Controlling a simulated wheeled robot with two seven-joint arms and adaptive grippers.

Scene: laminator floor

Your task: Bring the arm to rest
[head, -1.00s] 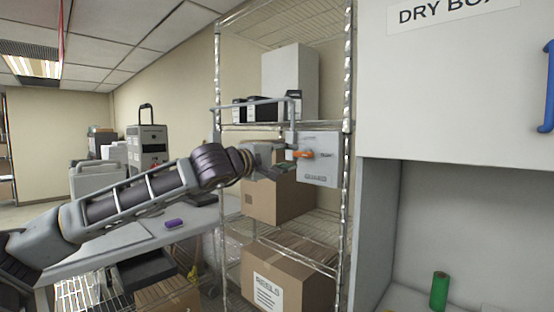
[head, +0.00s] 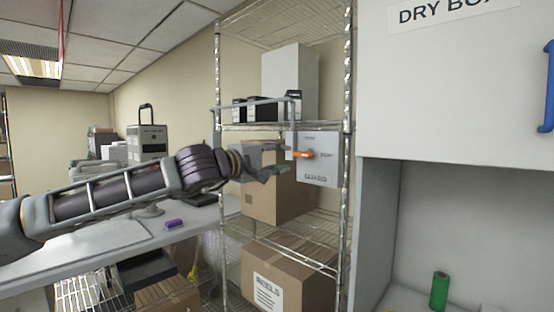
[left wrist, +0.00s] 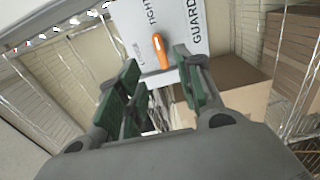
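My left arm reaches in from the left of the head view. Its gripper (head: 276,170) is just left of a grey switch box with a GUARD label (head: 318,172). The box carries an orange lever (head: 303,154), which lies roughly level in the head view. In the left wrist view, my gripper (left wrist: 157,66) has its green-padded fingers apart with nothing between the pads. The orange lever (left wrist: 161,50) shows beyond the fingertips, apart from them as far as I can tell. My right gripper is in neither view.
A wire shelf with metal posts (head: 348,100) holds the switch box and cartons (head: 285,285). A bent grey rail (head: 255,102) runs above my gripper. A grey table (head: 75,243) lies below my arm, with a purple object (head: 174,223). The dry box (head: 440,90) fills the right.

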